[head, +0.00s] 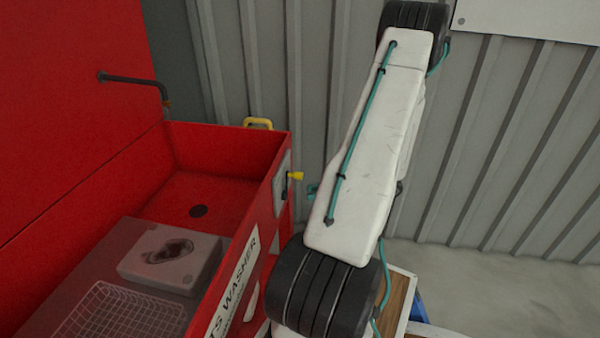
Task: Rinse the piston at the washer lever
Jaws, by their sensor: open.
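The red parts washer (222,153) stands at the left with its lid up and its basin open. A small lever with a yellow tip (295,176) sticks out from a grey plate on its right side wall. I cannot make out a piston in this view. My gripper is out of view; only links of my white and black arm show, to the right of the lever.
A grey block (190,268) with a dark, rough hollow and a wire basket (120,315) sit on the washer's grey shelf. A yellow handle (257,123) is behind. A wooden surface (398,300) and a blue object (418,306) are partly hidden low right.

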